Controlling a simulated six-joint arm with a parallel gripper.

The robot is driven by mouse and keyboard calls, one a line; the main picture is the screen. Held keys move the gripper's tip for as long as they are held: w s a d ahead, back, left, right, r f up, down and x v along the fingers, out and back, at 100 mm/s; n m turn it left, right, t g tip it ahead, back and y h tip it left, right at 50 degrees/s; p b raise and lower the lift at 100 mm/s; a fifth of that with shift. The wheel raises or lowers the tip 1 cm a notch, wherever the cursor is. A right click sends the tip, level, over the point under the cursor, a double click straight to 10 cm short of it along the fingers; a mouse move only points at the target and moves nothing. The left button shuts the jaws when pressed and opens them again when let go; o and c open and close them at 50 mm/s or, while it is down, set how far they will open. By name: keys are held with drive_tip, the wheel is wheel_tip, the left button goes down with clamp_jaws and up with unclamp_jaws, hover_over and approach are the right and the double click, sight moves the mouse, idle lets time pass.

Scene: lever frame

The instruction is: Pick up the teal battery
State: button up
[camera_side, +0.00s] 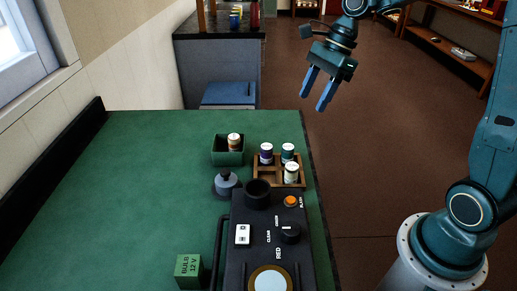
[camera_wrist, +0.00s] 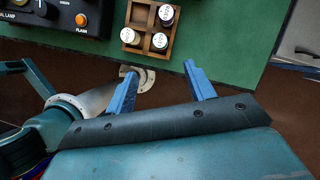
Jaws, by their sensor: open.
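The teal battery (camera_side: 288,152) stands upright in the back right compartment of a small wooden tray (camera_side: 263,183). Its pale top also shows in the wrist view (camera_wrist: 160,41), in the tray's lower right compartment. A purple battery (camera_side: 266,154) and a white battery (camera_side: 291,173) stand in two other compartments, and the front left one is empty. My gripper (camera_side: 313,102) is open and empty, high up and beyond the tray in the side view. In the wrist view its two blue fingers (camera_wrist: 160,70) point toward the tray, apart from it.
A black control box (camera_side: 243,265) with an orange button stands in front of the tray. A green bin (camera_side: 228,158) holding a brown-and-white item stands left of the tray. A grey knobbed object (camera_side: 226,184) is nearby. The green table's left side is clear.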

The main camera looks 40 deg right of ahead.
drive_tip(key=shift+f, duration=0.1)
hover_over(289, 146)
drive_tip(key=s+d, duration=0.1)
drive_tip(key=d, duration=0.1)
wheel_tip(289, 146, down, 8)
drive_tip(key=shift+d, duration=0.15)
drive_tip(key=shift+x, duration=2.5)
drive_tip(key=c, duration=1.1)
drive_tip(key=shift+c, duration=0.2)
wheel_tip(289, 146, up, 20)
